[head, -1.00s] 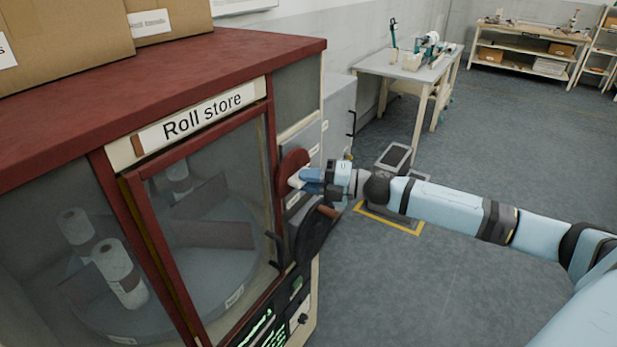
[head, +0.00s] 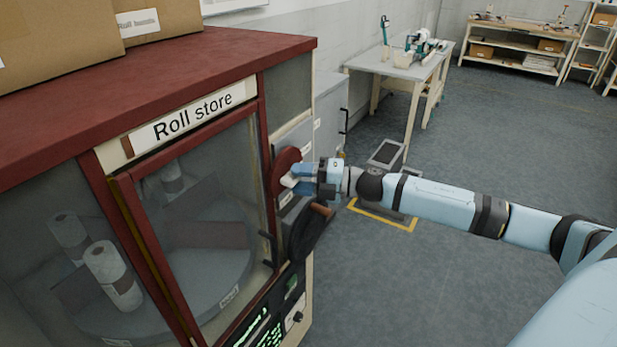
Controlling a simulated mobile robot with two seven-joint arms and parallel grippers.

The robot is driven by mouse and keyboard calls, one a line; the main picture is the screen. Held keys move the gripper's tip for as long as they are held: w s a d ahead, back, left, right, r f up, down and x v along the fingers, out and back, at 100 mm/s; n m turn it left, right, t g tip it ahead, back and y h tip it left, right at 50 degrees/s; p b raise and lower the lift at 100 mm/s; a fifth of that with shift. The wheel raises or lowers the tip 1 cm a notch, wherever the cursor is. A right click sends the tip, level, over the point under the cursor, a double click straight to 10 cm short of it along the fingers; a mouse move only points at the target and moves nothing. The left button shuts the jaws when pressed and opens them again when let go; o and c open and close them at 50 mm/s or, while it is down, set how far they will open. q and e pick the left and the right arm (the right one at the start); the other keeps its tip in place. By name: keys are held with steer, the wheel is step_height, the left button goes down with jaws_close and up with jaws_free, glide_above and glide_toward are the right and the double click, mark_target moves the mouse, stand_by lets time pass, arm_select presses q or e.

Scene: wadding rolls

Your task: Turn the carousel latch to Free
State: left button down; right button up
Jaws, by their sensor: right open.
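The roll store cabinet (head: 197,112) has a red top and a glass door, with a carousel (head: 215,285) and white rolls (head: 113,272) inside. On its right side panel is a dark red disc (head: 282,170) with a pale handle at its middle, which looks like the latch. My right gripper (head: 296,178) is open at this pale handle, its fingertips close around or beside it. I cannot tell whether they touch. The fingers partly hide the handle and any markings. My left gripper is not in view.
Below the disc are a dark crank wheel with a wooden knob (head: 322,210) and a control panel (head: 268,325) with green text. Cardboard boxes (head: 160,18) stand on the cabinet. A work table (head: 400,66) stands behind. The floor at right is clear.

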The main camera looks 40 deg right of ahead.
steer(key=shift+s+d+f, duration=0.15)
steer(key=shift+s+d, duration=0.3)
steer(key=b+v, duration=0.1)
steer(key=v, duration=1.1)
steer(key=shift+s+d+r, duration=0.15)
steer(key=shift+s+r, duration=0.05)
steer(key=shift+r, duration=0.05)
steer(key=s+a+f+m+t+h+p, duration=0.1)
steer(key=s+a+f+m+h+p, duration=0.25)
steer(key=f+m, duration=0.35)
steer(key=s+a+f+m+t+h+p, duration=0.2)
steer(key=s+a+f+m+h, duration=0.2)
steer(key=f+m, duration=0.35)
steer(key=s+a+f+m+g+p, duration=0.1)
steer(key=s+a+f+m, duration=0.1)
steer(key=a, duration=0.4)
steer(key=s+a+f+m+g+h+p, duration=0.1)
steer(key=s+a+m+g+p, duration=0.1)
steer(key=s+a+m, duration=0.2)
steer(key=s+a+f+m+g+h+p, duration=0.1)
steer(key=s+a+f+m+p, duration=0.1)
steer(key=a, duration=0.7)
steer(key=shift+s+f+m+g, duration=0.35)
steer(key=shift+s+m+g, duration=0.05)
steer(key=shift+s+m, duration=0.4)
